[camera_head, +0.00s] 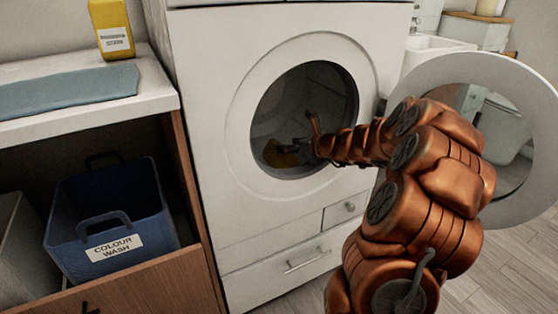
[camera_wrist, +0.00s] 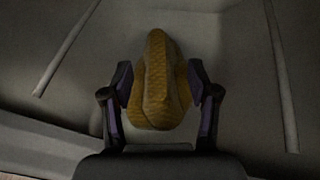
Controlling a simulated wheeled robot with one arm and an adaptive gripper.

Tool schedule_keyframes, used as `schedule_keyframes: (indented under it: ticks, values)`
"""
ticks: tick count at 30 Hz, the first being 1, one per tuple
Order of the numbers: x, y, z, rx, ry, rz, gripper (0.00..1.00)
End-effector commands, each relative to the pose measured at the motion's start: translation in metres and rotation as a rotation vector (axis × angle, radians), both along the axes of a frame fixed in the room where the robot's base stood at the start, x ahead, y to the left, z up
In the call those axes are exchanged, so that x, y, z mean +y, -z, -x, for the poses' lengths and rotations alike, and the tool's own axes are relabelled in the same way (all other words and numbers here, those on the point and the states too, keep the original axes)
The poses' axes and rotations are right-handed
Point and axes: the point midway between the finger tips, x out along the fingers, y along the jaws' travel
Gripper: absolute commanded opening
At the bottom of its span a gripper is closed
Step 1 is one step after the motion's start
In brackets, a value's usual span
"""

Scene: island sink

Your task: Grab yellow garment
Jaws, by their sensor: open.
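The yellow garment (camera_wrist: 157,85) is a folded, textured bundle lying on the grey inside of the drum. In the wrist view it sits between the two fingers of my gripper (camera_wrist: 160,90), which are open with one finger on each side. I cannot tell whether the fingers touch it. In the head view my arm reaches through the round door opening of the white washing machine (camera_head: 215,120). A bit of the yellow garment (camera_head: 282,159) shows low in the dark drum, and my gripper (camera_head: 300,150) beside it is mostly dark and hard to make out.
The round machine door (camera_head: 430,75) stands open to the right, close to my arm. A blue basket (camera_head: 115,220) labelled "COLOUR WASH" sits in the cabinet at left. A yellow container (camera_head: 114,28) and a folded blue cloth (camera_head: 70,90) rest on the counter.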

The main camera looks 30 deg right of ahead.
Motion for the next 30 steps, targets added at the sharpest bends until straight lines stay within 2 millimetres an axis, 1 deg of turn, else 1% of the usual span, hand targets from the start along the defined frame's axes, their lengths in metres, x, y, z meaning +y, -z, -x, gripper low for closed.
schedule_keyframes:
  ticks: [1, 5, 9, 16, 20, 26, 30]
  values:
    - [0.001, 0.005, -0.004, 0.002, -0.002, 0.0, 0.6]
    - [0.003, 0.009, -0.012, 0.002, -0.001, 0.001, 0.6]
    - [0.008, 0.017, -0.027, 0.001, -0.004, 0.003, 0.6]
    - [0.012, 0.022, -0.049, -0.001, -0.004, 0.001, 0.6]
    - [0.014, 0.023, -0.054, -0.002, -0.005, 0.002, 0.6]
    - [0.014, 0.022, -0.054, -0.001, -0.005, 0.001, 0.6]
    - [0.014, 0.022, -0.054, 0.0, -0.005, 0.001, 0.46]
